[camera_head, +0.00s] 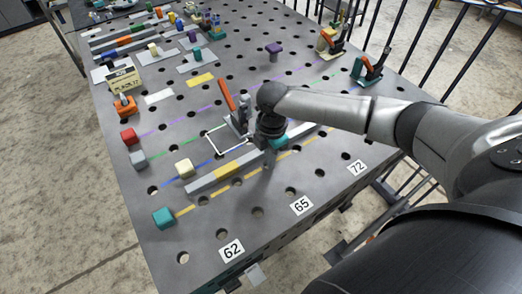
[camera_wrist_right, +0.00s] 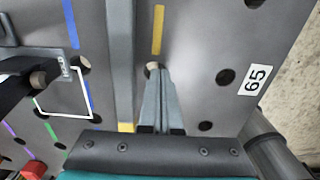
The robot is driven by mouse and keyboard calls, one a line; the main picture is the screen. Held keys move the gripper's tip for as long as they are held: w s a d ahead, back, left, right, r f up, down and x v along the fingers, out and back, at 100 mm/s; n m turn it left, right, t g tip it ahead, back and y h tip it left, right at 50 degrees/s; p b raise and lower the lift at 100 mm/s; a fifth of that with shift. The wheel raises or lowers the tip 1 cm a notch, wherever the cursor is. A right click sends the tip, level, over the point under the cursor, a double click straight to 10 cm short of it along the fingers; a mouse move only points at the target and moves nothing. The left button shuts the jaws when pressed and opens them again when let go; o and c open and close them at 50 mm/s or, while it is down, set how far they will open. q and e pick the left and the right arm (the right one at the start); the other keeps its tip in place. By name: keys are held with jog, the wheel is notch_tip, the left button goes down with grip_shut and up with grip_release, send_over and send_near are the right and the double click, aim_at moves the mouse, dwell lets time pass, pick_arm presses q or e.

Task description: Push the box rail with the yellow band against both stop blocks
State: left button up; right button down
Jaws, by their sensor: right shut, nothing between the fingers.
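The grey box rail (camera_head: 204,183) with its yellow band (camera_head: 228,170) lies slanted on the perforated table. It also shows in the right wrist view (camera_wrist_right: 121,60), where the yellow band (camera_wrist_right: 126,127) is partly hidden by my gripper. My right gripper (camera_head: 268,164) is shut and empty, pointing down beside the rail on its near side; its fingertips (camera_wrist_right: 158,72) show right of the rail. I cannot tell whether they touch it. A cream block (camera_head: 184,169) and a teal block (camera_head: 163,218) stand near the rail's left end, apart from it. My left gripper is not in view.
A toggle clamp with an orange handle (camera_head: 228,96) stands behind the rail, near a white square outline (camera_head: 216,146). Red (camera_head: 128,136) and grey (camera_head: 137,158) blocks stand at the left. More clamps (camera_head: 370,68) are at the back right. The table front is clear around labels 62 and 65.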

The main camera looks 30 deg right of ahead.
aim_at(263, 153)
jog(key=shift+w, duration=0.15)
dwell(0.4)
jog(key=shift+w+a+r+b, duration=0.15)
jog(key=shift+w+b, duration=0.6)
jog(key=shift+w, duration=0.6)
jog(key=shift+w+a+f+b, duration=0.1)
jog(key=shift+w+b, duration=0.6)
jog(key=shift+w, duration=0.65)
jog(key=shift+s+p, duration=0.4)
jog(key=shift+p, duration=0.3)
jog(key=shift+s+d+p, duration=0.15)
jog(key=shift+s+p, duration=0.65)
